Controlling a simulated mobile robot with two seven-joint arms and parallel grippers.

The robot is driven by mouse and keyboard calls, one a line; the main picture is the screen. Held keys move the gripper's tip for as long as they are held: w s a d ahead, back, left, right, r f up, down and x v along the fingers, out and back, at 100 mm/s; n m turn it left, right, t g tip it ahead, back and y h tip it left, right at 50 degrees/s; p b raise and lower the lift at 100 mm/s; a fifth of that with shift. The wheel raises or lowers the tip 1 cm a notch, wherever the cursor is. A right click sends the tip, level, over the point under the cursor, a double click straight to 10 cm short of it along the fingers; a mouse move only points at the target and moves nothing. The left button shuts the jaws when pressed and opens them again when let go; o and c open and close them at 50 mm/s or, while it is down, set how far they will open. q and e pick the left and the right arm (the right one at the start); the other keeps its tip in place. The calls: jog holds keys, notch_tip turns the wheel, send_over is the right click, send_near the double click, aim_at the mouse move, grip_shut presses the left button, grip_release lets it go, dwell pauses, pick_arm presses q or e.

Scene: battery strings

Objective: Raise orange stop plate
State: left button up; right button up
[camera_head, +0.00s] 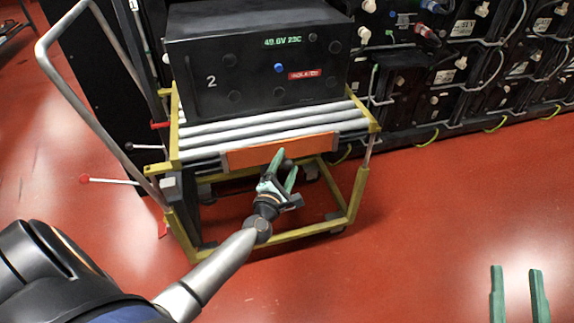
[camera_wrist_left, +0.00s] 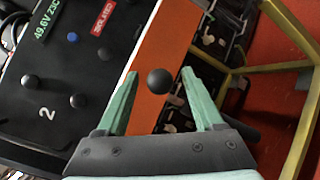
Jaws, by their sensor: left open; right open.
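The orange stop plate (camera_head: 262,154) runs along the front edge of the roller cart (camera_head: 176,222), just below the rollers. In the left wrist view the plate (camera_wrist_left: 168,38) runs diagonally, with a round dark knob (camera_wrist_left: 160,81) on it. My left gripper (camera_head: 284,168) is in front of the plate, open, with its green fingers pointing at it. In the left wrist view the knob lies between the fingertips (camera_wrist_left: 158,78); I cannot tell whether they touch it. My right gripper (camera_head: 516,270) shows only its two green fingers at the lower right, open and empty, over the floor.
A black battery module (camera_head: 240,85) marked 2 sits on the rollers (camera_head: 270,130) behind the plate. Levers with red (camera_head: 85,179) and black knobs (camera_head: 129,146) stick out at the cart's left. A rack of batteries (camera_head: 440,75) stands behind. The red floor at right is clear.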

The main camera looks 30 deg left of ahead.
pick_arm(q)
jog(key=shift+w+a, duration=0.1)
jog(key=shift+w, duration=0.2)
jog(key=shift+c, duration=0.2)
grip_shut()
dwell(1.1)
